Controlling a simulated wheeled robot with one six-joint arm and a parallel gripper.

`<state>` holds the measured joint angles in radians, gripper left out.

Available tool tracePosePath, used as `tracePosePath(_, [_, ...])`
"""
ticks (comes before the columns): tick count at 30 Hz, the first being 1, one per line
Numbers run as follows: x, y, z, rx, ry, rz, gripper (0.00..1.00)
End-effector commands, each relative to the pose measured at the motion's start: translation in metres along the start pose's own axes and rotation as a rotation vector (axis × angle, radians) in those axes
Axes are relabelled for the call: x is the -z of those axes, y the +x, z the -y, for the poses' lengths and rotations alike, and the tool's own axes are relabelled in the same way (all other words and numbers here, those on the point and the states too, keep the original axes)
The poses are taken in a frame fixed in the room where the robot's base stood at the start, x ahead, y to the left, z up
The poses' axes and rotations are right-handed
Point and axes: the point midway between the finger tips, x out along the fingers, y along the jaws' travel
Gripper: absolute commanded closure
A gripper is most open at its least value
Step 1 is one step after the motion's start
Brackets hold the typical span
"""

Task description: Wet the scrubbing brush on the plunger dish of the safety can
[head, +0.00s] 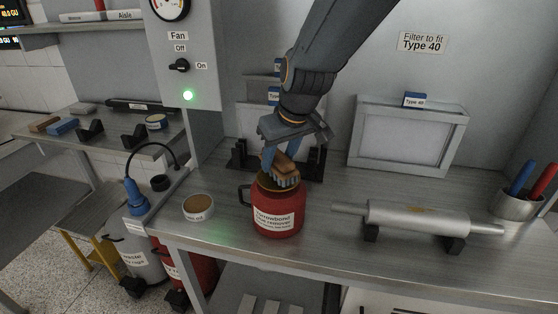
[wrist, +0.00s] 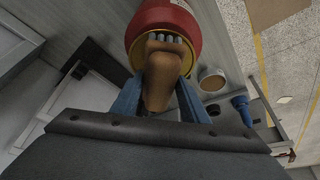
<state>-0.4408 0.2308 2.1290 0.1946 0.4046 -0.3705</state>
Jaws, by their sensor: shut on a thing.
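The safety can (head: 278,215) is red with a handle at its left, and stands upright on the steel bench. Its brass-coloured plunger dish (head: 268,185) is on top, partly hidden by the brush. My gripper (head: 279,165) is shut on the scrubbing brush (head: 288,168), which has a brown wooden body and grey bristles. The bristles point down at the dish; I cannot tell how far they press on it. In the wrist view the brush (wrist: 163,75) sits between my blue fingers, with its bristles over the dish of the can (wrist: 170,18).
A round tin (head: 198,208) stands left of the can. A metal roller (head: 420,219) lies on supports to the right. A framed filter (head: 408,135) leans at the back. A cup with blue and red handles (head: 516,205) is at far right.

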Motion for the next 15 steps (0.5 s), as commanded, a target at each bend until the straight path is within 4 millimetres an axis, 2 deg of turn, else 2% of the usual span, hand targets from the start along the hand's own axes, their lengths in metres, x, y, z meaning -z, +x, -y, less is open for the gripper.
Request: tracePosePath(15, [0.016,-0.037,0.0,0.0,0.0,-0.002,0.78])
